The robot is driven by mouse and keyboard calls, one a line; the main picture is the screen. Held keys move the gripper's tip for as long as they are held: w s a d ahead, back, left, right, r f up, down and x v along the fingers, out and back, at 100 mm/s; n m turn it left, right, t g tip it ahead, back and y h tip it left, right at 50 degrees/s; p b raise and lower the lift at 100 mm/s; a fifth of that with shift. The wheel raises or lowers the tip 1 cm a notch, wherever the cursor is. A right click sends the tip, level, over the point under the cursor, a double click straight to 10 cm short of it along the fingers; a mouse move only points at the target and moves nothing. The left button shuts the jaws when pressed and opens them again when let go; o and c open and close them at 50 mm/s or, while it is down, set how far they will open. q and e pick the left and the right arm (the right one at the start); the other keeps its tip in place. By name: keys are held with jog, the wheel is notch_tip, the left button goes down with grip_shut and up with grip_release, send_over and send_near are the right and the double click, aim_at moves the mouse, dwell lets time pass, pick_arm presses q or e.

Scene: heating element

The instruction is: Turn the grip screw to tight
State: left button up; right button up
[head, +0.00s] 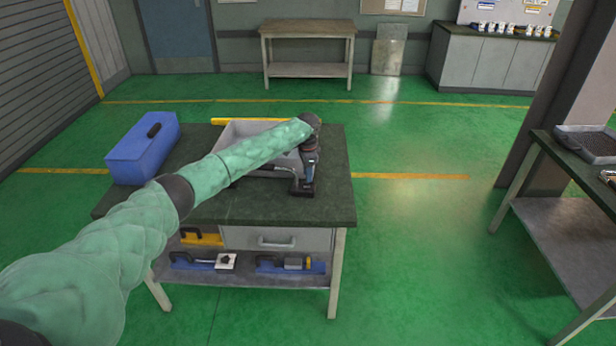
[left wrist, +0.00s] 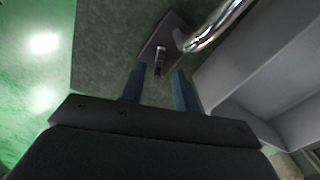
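The grip screw (left wrist: 159,62) shows in the left wrist view as a small dark peg standing on a dark flat plate (left wrist: 152,45). A shiny curved metal tube (left wrist: 215,25) rises beside it. In the head view, a bent metal tube (head: 284,169) shows at the table's right side, and the screw is hidden by my gripper. My left gripper (head: 307,184) points down there; its two blue fingers (left wrist: 158,88) are apart with a gap between them. The screw appears just beyond that gap, and I cannot tell whether the fingers touch it. My right gripper is not in view.
A grey open bin (head: 232,135) stands just behind and left of the gripper, on the dark tabletop (head: 250,207). A blue toolbox (head: 140,152) stands at the table's left. The tabletop's front is clear. Another table (head: 568,165) stands at the right.

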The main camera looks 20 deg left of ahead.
pick_arm(q)
jog(key=shift+f+p, duration=0.4)
jog(key=shift+f, duration=1.15)
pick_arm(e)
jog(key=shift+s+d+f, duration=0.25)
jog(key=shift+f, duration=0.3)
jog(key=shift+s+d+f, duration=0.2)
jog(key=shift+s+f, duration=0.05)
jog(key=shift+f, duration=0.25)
pick_arm(q)
jog(key=shift+a, duration=0.1)
grip_shut()
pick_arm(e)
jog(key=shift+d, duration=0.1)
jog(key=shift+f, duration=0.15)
pick_arm(q)
jog(key=shift+f+m+b, duration=0.15)
jog(key=shift+m+b, duration=0.5)
jog(key=shift+m, duration=0.35)
jog(key=shift+m+b, duration=0.45)
jog(key=shift+m, duration=0.95)
jog(key=shift+r, duration=0.2)
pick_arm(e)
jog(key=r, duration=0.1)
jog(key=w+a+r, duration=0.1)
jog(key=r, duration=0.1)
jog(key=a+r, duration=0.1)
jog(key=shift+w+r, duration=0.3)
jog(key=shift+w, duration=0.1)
